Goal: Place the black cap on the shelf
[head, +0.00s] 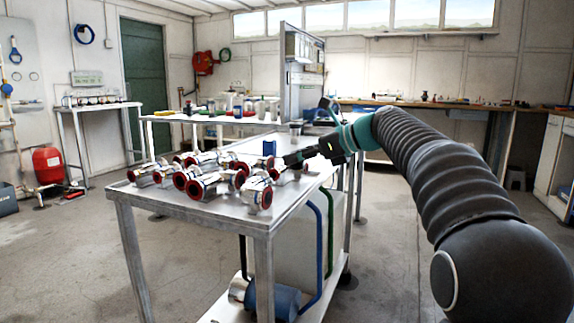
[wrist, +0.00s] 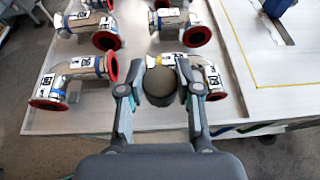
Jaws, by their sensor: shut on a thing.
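My gripper (wrist: 160,90) is shut on the black cap (wrist: 160,86), a dark round piece held between its two fingers in the wrist view. In the head view my gripper (head: 284,164) is over the right side of the metal table (head: 226,211), near the pipe fittings. The cap is too small and dark to make out there. A lower shelf (head: 334,280) shows under this table, but I cannot tell which surface is the task's shelf.
Several steel pipe fittings with red rims (head: 200,184) crowd the table top. A blue block (head: 269,147) stands behind them. A blue cylinder (head: 275,299) lies below the table. A second table (head: 160,117) with small items stands behind. Open floor (head: 60,265) lies to the left.

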